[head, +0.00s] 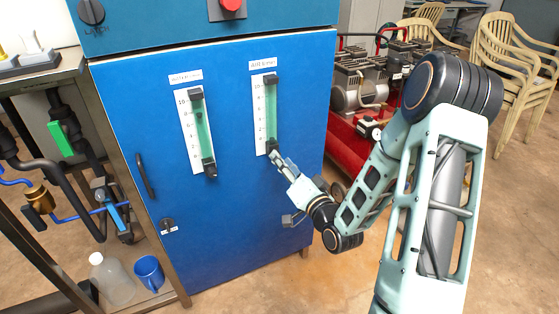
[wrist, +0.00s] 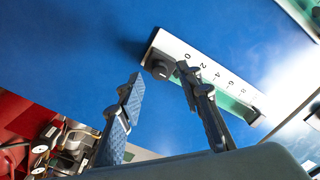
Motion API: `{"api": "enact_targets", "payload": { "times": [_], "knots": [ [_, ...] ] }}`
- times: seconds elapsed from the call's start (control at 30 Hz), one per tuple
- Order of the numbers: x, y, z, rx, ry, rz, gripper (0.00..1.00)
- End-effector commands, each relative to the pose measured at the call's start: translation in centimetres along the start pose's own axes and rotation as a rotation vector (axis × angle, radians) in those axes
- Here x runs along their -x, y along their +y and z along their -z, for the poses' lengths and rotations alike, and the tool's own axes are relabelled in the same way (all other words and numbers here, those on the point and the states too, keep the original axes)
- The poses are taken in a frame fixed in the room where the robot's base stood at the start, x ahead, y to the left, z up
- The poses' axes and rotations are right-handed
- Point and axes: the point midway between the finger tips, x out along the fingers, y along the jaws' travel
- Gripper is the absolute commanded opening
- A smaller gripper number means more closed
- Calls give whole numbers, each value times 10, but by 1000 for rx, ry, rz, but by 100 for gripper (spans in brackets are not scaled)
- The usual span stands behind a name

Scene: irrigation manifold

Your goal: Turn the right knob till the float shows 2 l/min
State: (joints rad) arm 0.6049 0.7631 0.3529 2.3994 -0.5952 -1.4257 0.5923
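The right flow meter (head: 260,110) is a white scale with a green tube on the blue cabinet. Its dark knob (wrist: 160,65) is at the lower end, near the 0 mark. My gripper (head: 273,155) is at that lower end in the head view and partly covers the knob. In the wrist view my gripper (wrist: 159,78) is open, with the knob between the two fingertips. I cannot tell whether the fingers touch it. One finger hides part of the tube, and I cannot make out the float.
A left flow meter (head: 196,130) of the same kind is beside it on the blue cabinet (head: 220,220). A red button (head: 231,5) is above. A red compressor unit (head: 345,145) stands right of the cabinet, close to my arm.

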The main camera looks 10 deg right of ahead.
Motion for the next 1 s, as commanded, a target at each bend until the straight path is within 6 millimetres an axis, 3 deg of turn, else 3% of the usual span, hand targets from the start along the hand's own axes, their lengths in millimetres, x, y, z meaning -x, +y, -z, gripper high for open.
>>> {"api": "enact_targets", "payload": {
  "times": [0.2,0.53,0.83,1.0],
  "knots": [
    [-23,0,0,0,0,1,33],
    [-27,0,0,0,0,-1,33],
    [-27,0,0,0,0,-1,2],
    [-27,0,0,1,0,-1,0]
  ]
}}
